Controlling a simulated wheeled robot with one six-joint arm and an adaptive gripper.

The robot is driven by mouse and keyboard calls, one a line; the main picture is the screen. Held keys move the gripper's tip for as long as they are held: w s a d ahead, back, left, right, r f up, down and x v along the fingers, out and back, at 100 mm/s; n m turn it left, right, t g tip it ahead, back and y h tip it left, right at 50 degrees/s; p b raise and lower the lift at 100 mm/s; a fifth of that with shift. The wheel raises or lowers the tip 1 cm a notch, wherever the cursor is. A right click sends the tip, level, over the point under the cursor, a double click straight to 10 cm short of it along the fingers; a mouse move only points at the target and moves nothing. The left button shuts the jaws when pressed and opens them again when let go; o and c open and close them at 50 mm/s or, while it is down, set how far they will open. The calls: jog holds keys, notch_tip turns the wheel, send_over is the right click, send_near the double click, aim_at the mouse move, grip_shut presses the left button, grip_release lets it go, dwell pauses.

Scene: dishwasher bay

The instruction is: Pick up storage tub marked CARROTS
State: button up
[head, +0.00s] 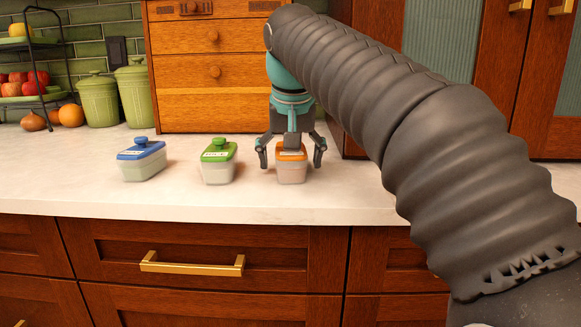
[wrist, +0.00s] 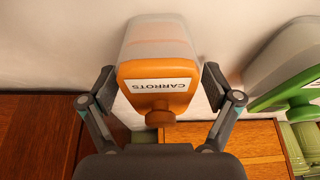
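The CARROTS tub (head: 291,169) has an orange lid and a pale, see-through body and stands on the counter, rightmost of three tubs. In the wrist view its label CARROTS shows on the orange lid (wrist: 158,86), with a knob on the lid. My gripper (head: 291,158) is above the tub, pointing down, with its fingers open on either side of it. In the wrist view my gripper (wrist: 160,90) has one pad at each side of the lid, with small gaps. The knob is partly hidden in the head view.
A green-lidded tub (head: 218,162) stands just left of the CARROTS tub, and a blue-lidded tub (head: 141,160) is further left. A wooden drawer box (head: 212,65) stands behind. Green canisters (head: 98,100) and a fruit rack (head: 35,100) are at back left. The counter's front (head: 200,202) is clear.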

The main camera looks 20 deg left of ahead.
jog(key=c, duration=1.3)
jog(key=shift+c, duration=0.2)
jog(key=shift+r, duration=0.1)
